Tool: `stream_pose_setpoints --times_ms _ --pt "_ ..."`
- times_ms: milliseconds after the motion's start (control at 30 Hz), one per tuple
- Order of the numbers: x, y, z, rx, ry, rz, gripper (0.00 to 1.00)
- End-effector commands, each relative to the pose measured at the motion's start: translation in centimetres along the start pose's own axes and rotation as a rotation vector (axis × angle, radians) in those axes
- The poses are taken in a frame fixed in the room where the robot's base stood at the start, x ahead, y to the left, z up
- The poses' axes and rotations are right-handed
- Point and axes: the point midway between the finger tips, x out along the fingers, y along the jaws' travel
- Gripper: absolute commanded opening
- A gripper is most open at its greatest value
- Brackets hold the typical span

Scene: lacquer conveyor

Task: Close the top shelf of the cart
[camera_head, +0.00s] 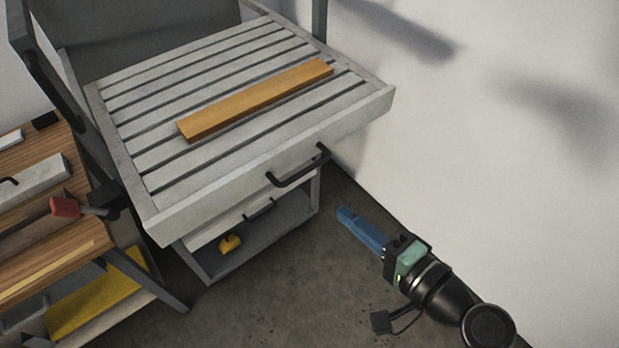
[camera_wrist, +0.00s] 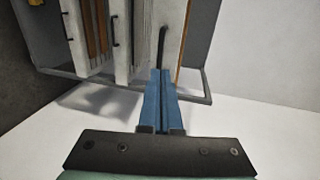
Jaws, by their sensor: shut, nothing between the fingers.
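The cart's top shelf (camera_head: 265,165) is a grey slatted drawer pulled out toward me, with a black bar handle (camera_head: 298,168) on its front. A wooden plank (camera_head: 255,98) lies across its slats. My gripper (camera_head: 344,214) is shut and empty, in front and to the right of the shelf's front, apart from the handle in the head view. In the wrist view my blue fingers (camera_wrist: 160,74) are together, with their tips near the lower end of a black handle (camera_wrist: 162,45); whether they touch it I cannot tell.
A lower drawer (camera_head: 240,218) with its own handle sits under the top shelf, and a yellow object (camera_head: 229,243) lies on the cart's bottom level. A wooden workbench (camera_head: 45,215) with tools stands at the left. A white wall (camera_head: 480,130) is close on the right. Dark floor (camera_head: 270,305) is clear in front.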

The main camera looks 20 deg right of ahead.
Motion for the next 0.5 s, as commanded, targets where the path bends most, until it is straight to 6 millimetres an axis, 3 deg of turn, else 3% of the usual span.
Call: stream_pose_setpoints --times_ms 300,500 --pt "6.9 -0.3 0.0 -0.002 -0.002 0.001 0.0" --pt "9.7 -0.2 0.0 -0.002 0.0 0.0 0.0"
